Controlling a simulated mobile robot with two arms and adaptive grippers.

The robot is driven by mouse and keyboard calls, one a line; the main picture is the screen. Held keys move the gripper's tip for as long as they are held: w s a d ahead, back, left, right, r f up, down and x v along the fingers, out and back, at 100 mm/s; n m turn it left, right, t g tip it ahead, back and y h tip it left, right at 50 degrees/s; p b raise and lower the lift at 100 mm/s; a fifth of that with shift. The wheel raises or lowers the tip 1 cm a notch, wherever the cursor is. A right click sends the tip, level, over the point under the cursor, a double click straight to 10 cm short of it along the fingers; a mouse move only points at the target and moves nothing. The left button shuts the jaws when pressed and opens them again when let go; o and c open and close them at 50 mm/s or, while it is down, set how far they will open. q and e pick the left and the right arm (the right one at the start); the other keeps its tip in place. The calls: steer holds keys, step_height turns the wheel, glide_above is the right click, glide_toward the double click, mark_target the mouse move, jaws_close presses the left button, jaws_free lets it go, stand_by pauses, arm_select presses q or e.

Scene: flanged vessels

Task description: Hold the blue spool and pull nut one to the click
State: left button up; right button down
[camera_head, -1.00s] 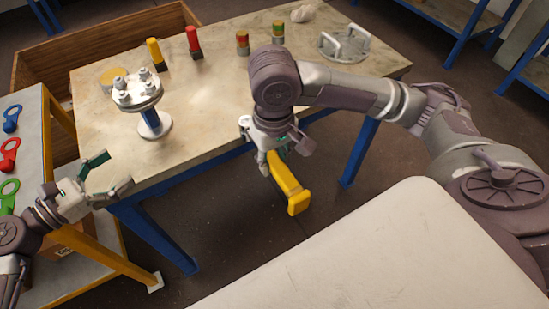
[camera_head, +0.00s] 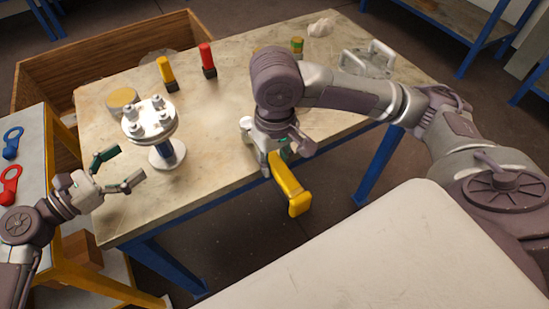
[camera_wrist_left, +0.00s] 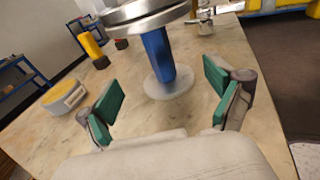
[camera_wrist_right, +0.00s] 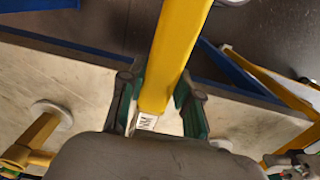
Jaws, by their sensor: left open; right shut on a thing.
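The spool has a blue stem (camera_head: 165,149) between a round silver base and a silver top flange (camera_head: 150,119) carrying several nuts. It stands upright near the table's front left. I cannot tell which nut is nut one. My left gripper (camera_head: 120,170) is open and empty, left of the stem and below flange height. In the left wrist view, the blue stem (camera_wrist_left: 158,57) stands ahead, between the lines of the open fingers and apart from them. My right gripper (camera_head: 277,150) is shut on a yellow tool (camera_head: 291,192), held beyond the table's front edge; the tool also shows in the right wrist view (camera_wrist_right: 176,55).
A yellow round container (camera_head: 122,100) sits behind the spool. A yellow-and-black item (camera_head: 166,72) and a red-and-black one (camera_head: 207,60) stand further back. A handled metal plate (camera_head: 370,62) is at the back right. A side rack with a red tool (camera_head: 10,184) is at the left.

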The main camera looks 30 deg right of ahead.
mark_target(156, 143)
arm_select(q)
steer(key=shift+p+x, duration=0.55)
steer(key=shift+x, duration=3.25)
steer(key=c, duration=1.6)
